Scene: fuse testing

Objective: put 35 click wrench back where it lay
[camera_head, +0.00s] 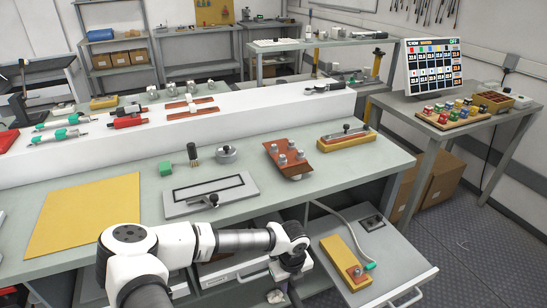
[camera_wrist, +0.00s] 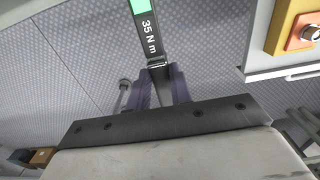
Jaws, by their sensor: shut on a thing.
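The 35 click wrench (camera_wrist: 148,32) shows in the wrist view as a dark bar with "35 N m" in white and a green band above it. My gripper (camera_wrist: 161,84) is shut on its lower part, between two purple-grey fingers. The wrench's upper end runs out of the picture, and patterned floor lies behind it. In the head view my arm reaches low at the bench's front edge; its fingers and the wrench cannot be made out there. Two green-and-grey wrenches (camera_head: 60,135) and red-and-black tools (camera_head: 130,122) lie on the white raised shelf (camera_head: 230,112).
A pulled-out drawer (camera_head: 395,255) with a yellow block (camera_head: 344,263) stands right of my arm; a drawer corner also shows close by in the wrist view (camera_wrist: 285,66). The bench holds a yellow mat (camera_head: 85,215), a grey plate (camera_head: 185,208) and a tilted brown block (camera_head: 290,165).

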